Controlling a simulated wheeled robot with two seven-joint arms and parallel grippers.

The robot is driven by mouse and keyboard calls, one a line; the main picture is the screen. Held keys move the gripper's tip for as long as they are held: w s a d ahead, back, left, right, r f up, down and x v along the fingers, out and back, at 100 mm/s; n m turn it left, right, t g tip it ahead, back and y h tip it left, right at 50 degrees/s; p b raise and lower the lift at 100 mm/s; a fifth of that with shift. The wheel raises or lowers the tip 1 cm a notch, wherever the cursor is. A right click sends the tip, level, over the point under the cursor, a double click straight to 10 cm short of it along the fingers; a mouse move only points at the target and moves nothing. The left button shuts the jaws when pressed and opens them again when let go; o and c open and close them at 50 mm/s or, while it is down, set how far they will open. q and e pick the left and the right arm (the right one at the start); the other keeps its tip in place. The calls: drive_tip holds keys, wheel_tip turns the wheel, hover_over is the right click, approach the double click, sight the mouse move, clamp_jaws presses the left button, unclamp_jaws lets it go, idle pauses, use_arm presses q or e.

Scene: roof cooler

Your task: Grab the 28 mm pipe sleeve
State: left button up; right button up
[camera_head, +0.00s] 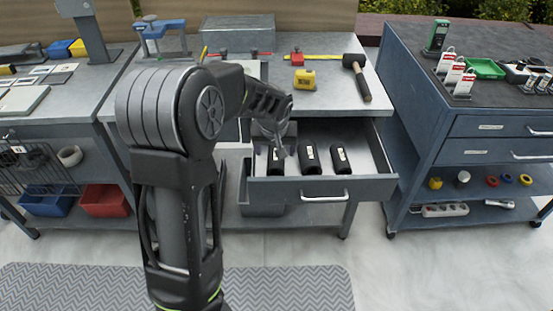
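An open drawer (372,183) under the middle bench holds three black sleeves with small pale labels, side by side. They are the left sleeve (275,168), the middle sleeve (310,165) and the right sleeve (341,164). The labels are too small to read, so I cannot tell which is the 28 mm one. My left arm reaches over the drawer, and its gripper (278,147) points down at the left sleeve, partly covering it. I cannot tell whether the fingers touch it or are open or shut. My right gripper is not in view.
The bench above the drawer holds a mallet (358,77), a yellow tape measure (305,78) and a grey case (238,33). A blue-grey cabinet (425,120) stands to the right. Red (105,201) and blue bins (46,201) sit on the lower left shelf.

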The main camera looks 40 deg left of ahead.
sight(276, 159)
use_arm(q)
drive_tip(key=shift+x, duration=1)
drive_tip(key=shift+f, duration=0.1)
drive_tip(key=x, duration=0.5)
drive_tip(key=shift+c, duration=0.3)
drive_tip(key=c, duration=1.4)
